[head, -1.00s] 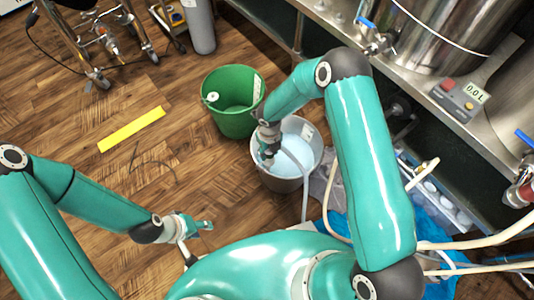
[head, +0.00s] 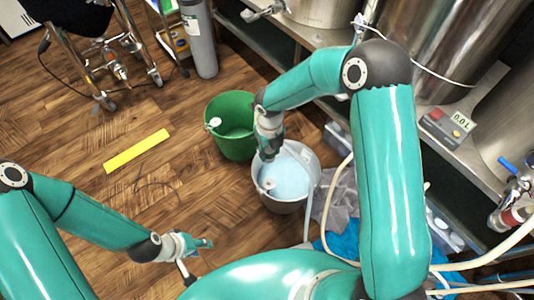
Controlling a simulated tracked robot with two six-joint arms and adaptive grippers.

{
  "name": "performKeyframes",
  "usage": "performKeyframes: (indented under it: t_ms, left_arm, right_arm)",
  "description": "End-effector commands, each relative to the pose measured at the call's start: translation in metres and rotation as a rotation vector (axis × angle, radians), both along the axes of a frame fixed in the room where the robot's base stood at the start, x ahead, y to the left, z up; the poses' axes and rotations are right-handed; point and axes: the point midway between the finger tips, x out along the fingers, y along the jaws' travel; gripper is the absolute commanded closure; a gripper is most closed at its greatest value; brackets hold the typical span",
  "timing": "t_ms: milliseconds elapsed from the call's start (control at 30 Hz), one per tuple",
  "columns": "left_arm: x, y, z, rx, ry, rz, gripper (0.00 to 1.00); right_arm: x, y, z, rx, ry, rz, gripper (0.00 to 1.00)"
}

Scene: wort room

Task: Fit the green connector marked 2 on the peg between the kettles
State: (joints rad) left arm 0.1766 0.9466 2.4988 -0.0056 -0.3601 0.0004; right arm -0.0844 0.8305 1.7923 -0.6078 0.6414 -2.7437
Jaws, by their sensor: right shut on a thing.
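My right gripper (head: 269,146) is shut at the far rim of a pale bucket (head: 272,203) of bluish liquid. A pale hose (head: 307,214) curves over that bucket and seems to start at the gripper, so it appears to hold the hose's end. The connector's green colour and its mark 2 cannot be made out. Two steel kettles show at the top right, one at the top middle (head: 312,10) and one further right (head: 425,45). My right arm covers part of the space there, and I cannot make out the peg. My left gripper (head: 198,248) is low over the floor, apart from the buckets.
A green bucket (head: 230,145) stands beside the pale one. A yellow strip (head: 137,151) lies on the wooden floor, with free room around it. A grey cylinder (head: 198,38) stands at the top. A control box reading 0.0 L (head: 447,128) sits on the steel bench.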

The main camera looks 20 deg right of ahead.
Motion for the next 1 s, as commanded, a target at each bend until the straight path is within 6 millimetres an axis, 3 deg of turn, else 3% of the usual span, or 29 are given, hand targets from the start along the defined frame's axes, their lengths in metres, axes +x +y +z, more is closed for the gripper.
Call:
performKeyframes:
  t_ms: [367, 1000]
  left_arm:
    - [0.0, 0.0, 0.004, 0.0, 0.0, 0.0, 0.6]
    - [0.0, 0.0, 0.043, 0.0, 0.0, 0.0, 0.6]
  right_arm:
    - [0.0, 0.0, 0.004, 0.0, -0.001, 0.0, 1.0]
    - [0.0, 0.0, 0.041, 0.0, -0.001, -0.001, 1.0]
